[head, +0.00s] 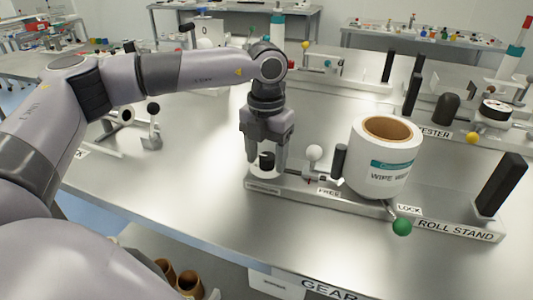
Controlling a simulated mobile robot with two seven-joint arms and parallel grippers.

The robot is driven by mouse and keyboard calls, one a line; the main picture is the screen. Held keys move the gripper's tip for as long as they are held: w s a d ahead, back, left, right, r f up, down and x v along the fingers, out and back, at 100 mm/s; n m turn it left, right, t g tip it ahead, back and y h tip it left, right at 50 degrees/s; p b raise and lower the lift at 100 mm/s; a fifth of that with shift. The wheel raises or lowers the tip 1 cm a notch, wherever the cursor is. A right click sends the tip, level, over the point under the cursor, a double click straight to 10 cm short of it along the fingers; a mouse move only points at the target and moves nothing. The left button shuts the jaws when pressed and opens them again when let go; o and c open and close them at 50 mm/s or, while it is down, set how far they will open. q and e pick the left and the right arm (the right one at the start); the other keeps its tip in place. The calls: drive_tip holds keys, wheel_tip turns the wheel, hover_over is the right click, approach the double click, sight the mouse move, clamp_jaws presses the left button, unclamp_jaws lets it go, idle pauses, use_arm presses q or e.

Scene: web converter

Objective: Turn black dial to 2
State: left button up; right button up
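The black dial (266,159) sits on a small light base at the left end of the roll stand. My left gripper (267,158) points down over it, with one finger on each side of the dial. The fingers are spread apart, and I cannot tell whether they touch the dial. The dial's number marks are too small or hidden to read. My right gripper is not in view.
The white wipe roll (384,157) stands right of the dial. Near it are a white ball knob (314,153), a black post (339,160) and a green ball lever (402,227). A black-knobbed lever (152,125) stands left. The table's front left is clear.

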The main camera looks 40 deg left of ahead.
use_arm(q)
drive_tip(key=c, duration=1)
drive_tip(key=shift+m, duration=0.4)
drive_tip(key=m, duration=0.5)
drive_tip(key=shift+m, duration=0.3)
drive_tip(key=m, duration=0.5)
drive_tip(key=shift+w+b, duration=0.1)
drive_tip(key=shift+b, duration=0.2)
drive_tip(key=shift+m, duration=0.4)
drive_tip(key=o, duration=1)
drive_tip(key=shift+o, duration=0.2)
